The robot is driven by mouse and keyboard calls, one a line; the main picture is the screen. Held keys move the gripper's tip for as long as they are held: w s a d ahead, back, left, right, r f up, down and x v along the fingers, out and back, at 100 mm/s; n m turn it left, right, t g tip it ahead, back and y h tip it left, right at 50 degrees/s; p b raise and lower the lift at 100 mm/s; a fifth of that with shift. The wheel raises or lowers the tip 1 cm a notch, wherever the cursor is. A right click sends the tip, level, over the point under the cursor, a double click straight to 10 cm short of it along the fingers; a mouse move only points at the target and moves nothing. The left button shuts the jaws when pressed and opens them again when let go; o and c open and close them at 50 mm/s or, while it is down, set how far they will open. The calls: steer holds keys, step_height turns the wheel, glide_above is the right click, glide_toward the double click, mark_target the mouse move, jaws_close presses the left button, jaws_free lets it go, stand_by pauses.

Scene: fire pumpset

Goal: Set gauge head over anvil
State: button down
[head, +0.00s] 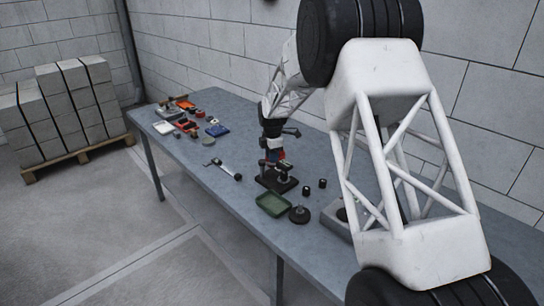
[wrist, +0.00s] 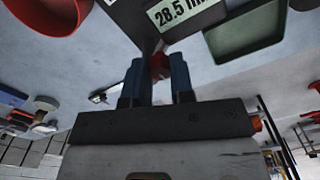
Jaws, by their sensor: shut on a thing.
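My gripper (wrist: 158,82) points down over the bench, its two blue fingers shut on a red part (wrist: 159,65). A dark body with a pale readout, beginning "28.5" (wrist: 178,12), lies just beyond the fingertips in the wrist view. It looks like the gauge head, with the red part seemingly belonging to it. In the head view, my gripper (head: 276,156) is low over a black stand (head: 277,181) with a flat base. The anvil cannot be made out clearly, and whether the gauge head touches the stand cannot be told.
A green tray (head: 272,204) and a round black disc (head: 299,215) lie in front of the stand. Two small black cylinders (head: 307,190) stand to its right. A caliper-like tool (head: 224,170) lies left. Several red, blue and grey items (head: 188,122) fill the bench's far end.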

steer(key=c, duration=1)
jaws_free()
steer(key=shift+r, duration=3.9)
